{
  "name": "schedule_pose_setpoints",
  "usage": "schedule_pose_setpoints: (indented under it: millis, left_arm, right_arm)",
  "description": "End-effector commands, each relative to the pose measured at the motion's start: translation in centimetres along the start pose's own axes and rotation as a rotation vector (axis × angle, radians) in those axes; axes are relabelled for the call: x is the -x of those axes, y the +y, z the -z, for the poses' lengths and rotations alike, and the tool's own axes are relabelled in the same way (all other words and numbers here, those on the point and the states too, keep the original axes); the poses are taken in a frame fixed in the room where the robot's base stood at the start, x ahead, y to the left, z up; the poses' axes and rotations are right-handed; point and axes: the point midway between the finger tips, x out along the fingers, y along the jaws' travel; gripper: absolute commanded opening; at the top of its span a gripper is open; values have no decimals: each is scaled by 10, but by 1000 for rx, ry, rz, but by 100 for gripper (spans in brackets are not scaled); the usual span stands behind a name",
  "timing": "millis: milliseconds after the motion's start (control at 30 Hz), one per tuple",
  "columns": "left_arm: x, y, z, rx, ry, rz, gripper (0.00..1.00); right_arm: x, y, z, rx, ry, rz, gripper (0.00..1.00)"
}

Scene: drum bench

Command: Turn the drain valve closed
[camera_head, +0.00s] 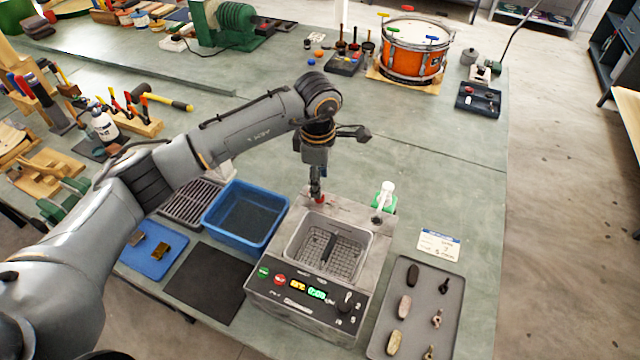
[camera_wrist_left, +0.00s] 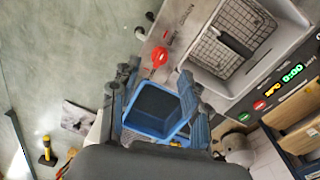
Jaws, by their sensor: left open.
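The drain valve has a red handle (camera_wrist_left: 160,57) on the rim of the grey tank unit (camera_wrist_left: 185,25). In the head view the red handle (camera_head: 320,199) shows only in part, at the unit's back, beneath my left gripper (camera_head: 316,185). The grey unit (camera_head: 350,325) holds a wire basket (camera_head: 345,250) and has a lit front panel. In the left wrist view my left gripper (camera_wrist_left: 158,75) is open, its fingers on either side of the line to the red handle. I cannot tell whether they touch it. My right gripper is not in view.
A blue bin (camera_head: 213,212) stands left of the unit, close to my left arm. A white-capped green bottle (camera_head: 384,197) stands at its back right. A grey tray (camera_head: 383,343) with small parts lies to the right.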

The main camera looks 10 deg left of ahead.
Motion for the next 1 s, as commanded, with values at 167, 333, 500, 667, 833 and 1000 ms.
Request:
schedule_pose_setpoints:
  millis: [167,333,500,667,833,1000]
  left_arm:
    - [-29,0,0,2,0,3,46]
    - [-45,0,0,0,-1,0,46]
    - [-49,0,0,-1,-1,-1,46]
    - [-49,0,0,0,-1,-1,46]
    - [-49,0,0,0,-1,-1,14]
    - [-49,0,0,0,-1,-1,0]
  right_arm:
    - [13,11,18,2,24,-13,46]
    - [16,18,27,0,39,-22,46]
    - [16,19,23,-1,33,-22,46]
    - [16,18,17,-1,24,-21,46]
    - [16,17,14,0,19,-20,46]
    - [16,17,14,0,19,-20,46]
